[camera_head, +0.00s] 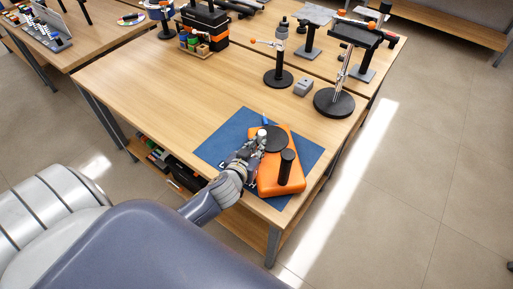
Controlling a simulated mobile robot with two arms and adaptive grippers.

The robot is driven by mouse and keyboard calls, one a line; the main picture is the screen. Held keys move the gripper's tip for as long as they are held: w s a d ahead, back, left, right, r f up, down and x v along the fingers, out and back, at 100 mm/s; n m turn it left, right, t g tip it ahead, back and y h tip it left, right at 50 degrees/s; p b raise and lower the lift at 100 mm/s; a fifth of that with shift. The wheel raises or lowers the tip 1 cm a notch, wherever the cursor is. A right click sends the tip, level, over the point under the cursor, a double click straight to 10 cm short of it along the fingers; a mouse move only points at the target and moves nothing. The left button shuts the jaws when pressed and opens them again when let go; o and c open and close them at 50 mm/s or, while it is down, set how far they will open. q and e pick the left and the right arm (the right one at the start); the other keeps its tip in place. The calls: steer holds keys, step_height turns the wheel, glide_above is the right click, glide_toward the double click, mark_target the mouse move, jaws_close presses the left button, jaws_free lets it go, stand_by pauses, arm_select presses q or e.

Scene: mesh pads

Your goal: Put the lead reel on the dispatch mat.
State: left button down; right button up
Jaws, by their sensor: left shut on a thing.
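The lead reel (268,183) is an orange body with a black round disc on its far part and a black upright post on its near part. It is over the blue dispatch mat (221,140), near the table's front right corner; I cannot tell whether it touches the mat. My left gripper (258,142) comes in from the left and is shut on the reel at its left side, by the black disc. The gripper hides part of the reel's left edge and some of the white marking on the mat. My right gripper is not in view.
Behind the mat are a small grey block (303,87), a black stand with an orange knob (278,78) and a round-based stand (334,103). A tray of coloured jars (195,46) and a black-orange toolbox (207,22) are farther back. The table's left middle is clear.

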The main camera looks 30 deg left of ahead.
arm_select(q)
steer(key=shift+w+f, duration=0.1)
steer(key=shift+f, duration=0.1)
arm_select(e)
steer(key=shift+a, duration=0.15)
arm_select(q)
steer(key=c, duration=1.9)
jaws_free()
steer(key=shift+f, duration=0.2)
steer(key=shift+c, duration=0.2)
steer(key=o, duration=0.4)
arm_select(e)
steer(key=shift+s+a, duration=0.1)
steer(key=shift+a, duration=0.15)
arm_select(q)
steer(key=shift+b+v, duration=0.85)
steer(key=shift+v, duration=5.25)
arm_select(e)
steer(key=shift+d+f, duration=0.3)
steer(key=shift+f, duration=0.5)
